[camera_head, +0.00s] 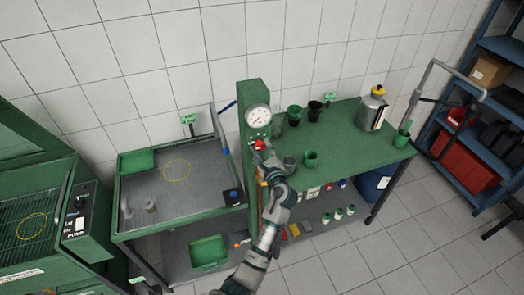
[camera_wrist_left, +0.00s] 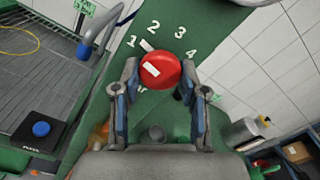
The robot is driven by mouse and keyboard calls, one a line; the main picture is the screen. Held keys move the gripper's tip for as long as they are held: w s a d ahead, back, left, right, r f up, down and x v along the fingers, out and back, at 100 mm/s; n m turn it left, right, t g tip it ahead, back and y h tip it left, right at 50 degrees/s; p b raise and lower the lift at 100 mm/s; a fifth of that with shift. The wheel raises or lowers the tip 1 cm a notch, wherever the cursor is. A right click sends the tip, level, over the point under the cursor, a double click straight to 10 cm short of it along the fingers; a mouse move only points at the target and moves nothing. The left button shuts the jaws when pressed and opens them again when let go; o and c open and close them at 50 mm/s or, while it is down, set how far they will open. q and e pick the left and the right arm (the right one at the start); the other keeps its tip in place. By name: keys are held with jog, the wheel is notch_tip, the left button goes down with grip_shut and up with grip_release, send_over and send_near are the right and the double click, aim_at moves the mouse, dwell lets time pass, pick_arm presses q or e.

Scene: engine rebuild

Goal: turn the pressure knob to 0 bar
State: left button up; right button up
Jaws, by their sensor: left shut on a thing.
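The red pressure knob (camera_head: 259,144) is on the green post, below a round white gauge (camera_head: 258,116). In the left wrist view the knob (camera_wrist_left: 161,69) sits between the fingers of my left gripper (camera_wrist_left: 160,78), which is shut on it. The numbers 1, 2, 3 and 4 show around the knob. A white pointer (camera_wrist_left: 146,45) sticks out from it between 1 and 2. Another mark at its lower left is mostly hidden, so I cannot read it. In the head view my left gripper (camera_head: 265,154) covers part of the knob. My right gripper is not in view.
A green bench (camera_head: 345,142) with cups and a metal canister (camera_head: 372,108) stands right of the post. A washing tray table (camera_head: 175,210) with a blue button (camera_head: 233,194) stands left. Blue shelving (camera_head: 490,140) is at the far right.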

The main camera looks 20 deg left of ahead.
pick_arm(q)
jog(key=n+b, duration=0.2)
jog(key=n, duration=0.3)
jog(key=shift+f+n, duration=0.1)
jog(key=shift+n, duration=0.2)
jog(key=shift+n+b, duration=1.35)
jog(key=shift+n, duration=0.65)
